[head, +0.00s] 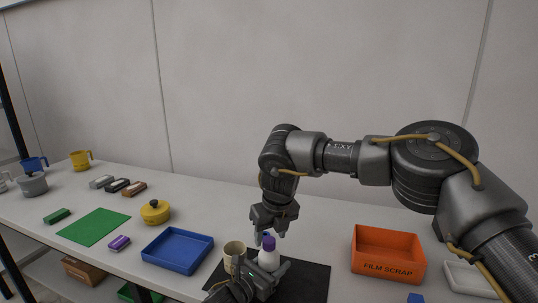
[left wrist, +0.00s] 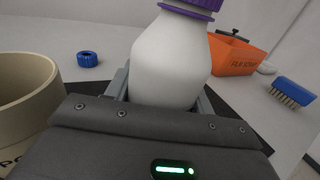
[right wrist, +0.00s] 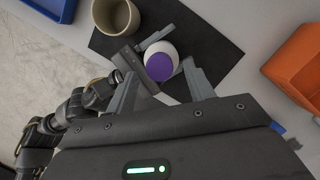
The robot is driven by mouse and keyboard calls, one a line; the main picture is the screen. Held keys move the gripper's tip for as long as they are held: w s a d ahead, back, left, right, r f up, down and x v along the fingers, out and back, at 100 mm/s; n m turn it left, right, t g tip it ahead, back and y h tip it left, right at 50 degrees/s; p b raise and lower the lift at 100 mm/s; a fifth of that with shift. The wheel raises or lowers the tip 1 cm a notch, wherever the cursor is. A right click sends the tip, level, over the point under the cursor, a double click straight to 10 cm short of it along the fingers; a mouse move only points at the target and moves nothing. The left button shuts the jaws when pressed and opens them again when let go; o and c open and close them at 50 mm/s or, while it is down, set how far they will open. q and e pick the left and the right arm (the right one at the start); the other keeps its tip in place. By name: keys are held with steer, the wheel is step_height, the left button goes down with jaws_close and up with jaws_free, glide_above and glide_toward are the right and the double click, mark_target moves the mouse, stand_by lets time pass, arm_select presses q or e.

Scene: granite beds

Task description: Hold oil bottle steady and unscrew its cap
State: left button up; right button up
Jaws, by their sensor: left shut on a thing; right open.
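The white oil bottle with a purple cap stands upright on a black mat; its body shows in the left wrist view (left wrist: 170,62). The cap (head: 268,242) is on the bottle's top and shows from above in the right wrist view (right wrist: 161,67). My left gripper (head: 264,268) is shut around the bottle's body, one finger on each side. My right gripper (head: 271,236) points down just above the cap. It is open, with a finger to each side of the cap in its wrist view (right wrist: 158,82), and gaps are visible.
A beige mug (head: 233,250) stands close left of the bottle. A blue tray (head: 178,250) is further left, and an orange film scrap bin (head: 387,268) is to the right. A small blue ring-like part (left wrist: 87,59) and a blue brush (left wrist: 292,88) lie on the table. The black mat (head: 313,280) has bare room right of the bottle.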

steer(key=shift+x, duration=0.95)
steer(key=shift+a+m, duration=0.15)
steer(key=shift+m, duration=0.85)
steer(key=m, duration=0.2)
steer(key=m+h, duration=0.1)
steer(key=m, duration=0.2)
steer(key=shift+a+h, duration=0.1)
steer(key=shift+h, duration=0.2)
steer(key=c, duration=1)
